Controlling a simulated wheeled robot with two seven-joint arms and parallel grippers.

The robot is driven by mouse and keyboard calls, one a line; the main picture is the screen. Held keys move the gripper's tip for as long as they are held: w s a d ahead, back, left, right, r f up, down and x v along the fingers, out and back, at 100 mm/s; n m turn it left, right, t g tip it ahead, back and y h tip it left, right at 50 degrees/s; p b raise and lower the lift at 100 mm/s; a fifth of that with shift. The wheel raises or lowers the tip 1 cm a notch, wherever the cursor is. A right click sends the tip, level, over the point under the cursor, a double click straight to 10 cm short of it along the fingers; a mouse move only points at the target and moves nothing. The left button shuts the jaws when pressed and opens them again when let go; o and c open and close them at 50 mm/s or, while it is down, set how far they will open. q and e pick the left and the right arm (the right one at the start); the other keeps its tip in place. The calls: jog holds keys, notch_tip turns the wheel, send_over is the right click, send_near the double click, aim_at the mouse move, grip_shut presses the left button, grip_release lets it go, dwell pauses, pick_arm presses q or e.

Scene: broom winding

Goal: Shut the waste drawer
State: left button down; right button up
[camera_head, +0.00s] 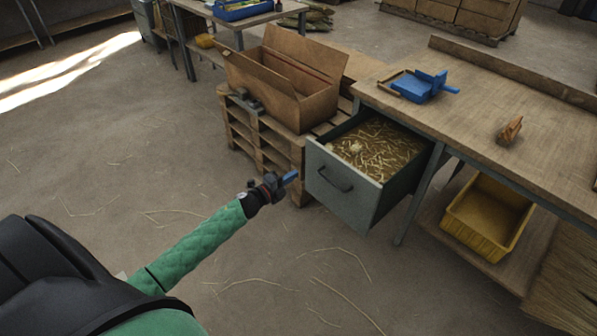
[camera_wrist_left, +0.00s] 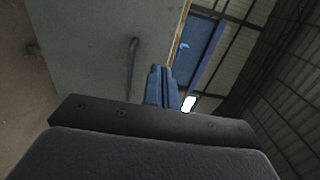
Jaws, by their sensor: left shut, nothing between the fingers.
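The waste drawer (camera_head: 341,188) is a grey metal drawer under the workbench, pulled out and full of straw scraps (camera_head: 377,147). Its front has a dark bar handle (camera_head: 335,179). My left gripper (camera_head: 290,177) is shut and empty, with blue fingertips, just left of the drawer front in the head view. In the left wrist view the shut fingers (camera_wrist_left: 160,88) point toward the grey drawer front (camera_wrist_left: 90,50), to the right of the handle (camera_wrist_left: 132,62). I cannot tell whether they touch it. My right gripper is not in view.
The workbench (camera_head: 480,100) carries a blue dustpan (camera_head: 420,87) and a small brown object (camera_head: 509,131). A yellow bin (camera_head: 488,215) stands on its lower shelf. A cardboard box (camera_head: 285,80) sits on pallets (camera_head: 262,140) behind the drawer. The floor in front is open, with loose straw.

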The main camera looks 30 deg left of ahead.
pick_arm(q)
jog(key=p, duration=0.3)
send_near(322, 156)
jog(key=x, duration=0.5)
jog(key=shift+d+r, duration=0.1)
jog(key=shift+r, duration=0.2)
jog(key=shift+w+d, duration=0.1)
jog(key=shift+w, duration=0.25)
jog(key=shift+w+d+f, duration=0.1)
jog(key=shift+w+d, duration=0.1)
jog(key=shift+w, duration=0.25)
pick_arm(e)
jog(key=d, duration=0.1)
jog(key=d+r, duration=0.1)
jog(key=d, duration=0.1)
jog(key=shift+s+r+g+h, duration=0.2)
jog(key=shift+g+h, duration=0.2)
pick_arm(q)
jog(key=shift+w, duration=0.1)
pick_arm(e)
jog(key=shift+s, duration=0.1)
